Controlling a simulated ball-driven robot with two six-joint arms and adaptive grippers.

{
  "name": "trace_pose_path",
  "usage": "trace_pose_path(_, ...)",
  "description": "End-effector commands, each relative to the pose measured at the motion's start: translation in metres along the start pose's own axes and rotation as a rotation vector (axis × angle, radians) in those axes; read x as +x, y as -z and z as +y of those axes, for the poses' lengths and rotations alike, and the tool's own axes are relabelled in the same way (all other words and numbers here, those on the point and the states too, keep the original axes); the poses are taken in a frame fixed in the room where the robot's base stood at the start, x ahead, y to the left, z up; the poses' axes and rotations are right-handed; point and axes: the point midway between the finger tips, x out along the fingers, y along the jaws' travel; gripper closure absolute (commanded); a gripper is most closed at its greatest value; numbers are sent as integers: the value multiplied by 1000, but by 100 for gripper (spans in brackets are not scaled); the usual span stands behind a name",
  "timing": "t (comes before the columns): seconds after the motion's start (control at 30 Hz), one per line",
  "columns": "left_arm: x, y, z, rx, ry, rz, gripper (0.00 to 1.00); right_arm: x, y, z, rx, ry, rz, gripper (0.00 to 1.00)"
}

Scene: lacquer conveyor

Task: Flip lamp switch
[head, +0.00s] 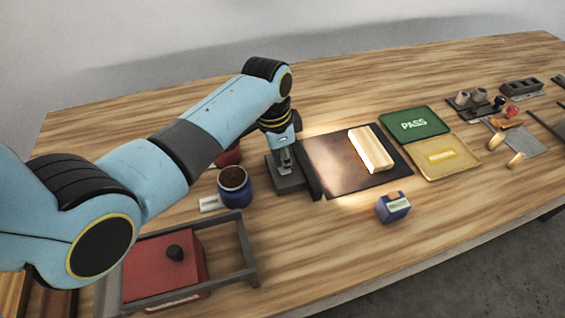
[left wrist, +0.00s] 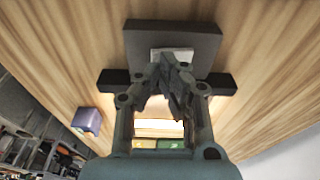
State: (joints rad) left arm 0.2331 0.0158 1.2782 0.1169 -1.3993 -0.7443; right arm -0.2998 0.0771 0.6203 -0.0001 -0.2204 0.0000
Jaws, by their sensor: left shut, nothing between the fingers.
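A dark grey block (head: 290,187), which looks like the lamp's base, stands left of a dark mat; it also shows in the left wrist view (left wrist: 205,42). A pale switch plate (left wrist: 185,52) sits on it, partly hidden by my fingers. My left gripper (head: 285,170) points down over the block. Its fingertips (left wrist: 166,65) are shut and empty, at or just over the plate; I cannot tell whether they touch. A black bar (head: 308,178) stands beside the block, at the mat's edge. A warm patch of light falls there. My right gripper is not in view.
The dark mat (head: 385,183) bears a pale wooden block (head: 370,150). Right of it are a green PASS tray (head: 414,122) and a yellow tray (head: 462,160). A blue pot (head: 234,193), a blue box (head: 393,207) and a red box in a frame (head: 150,265) stand nearby.

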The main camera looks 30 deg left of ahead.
Motion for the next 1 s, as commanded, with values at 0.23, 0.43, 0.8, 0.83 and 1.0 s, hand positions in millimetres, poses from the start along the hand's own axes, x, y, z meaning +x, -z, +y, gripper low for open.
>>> trace_pose_path(0.23,4,-1,0,0,-1,0,100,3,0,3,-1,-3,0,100)
trace_pose_path(0.43,7,-1,0,0,-1,0,100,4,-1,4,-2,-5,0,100)
trace_pose_path(0.8,10,-2,0,0,-1,0,100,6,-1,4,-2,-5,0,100)
trace_pose_path(0.83,10,-2,0,0,-1,0,100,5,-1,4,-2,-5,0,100)
trace_pose_path(1.0,-1,0,0,0,0,0,100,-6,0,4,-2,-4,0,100)
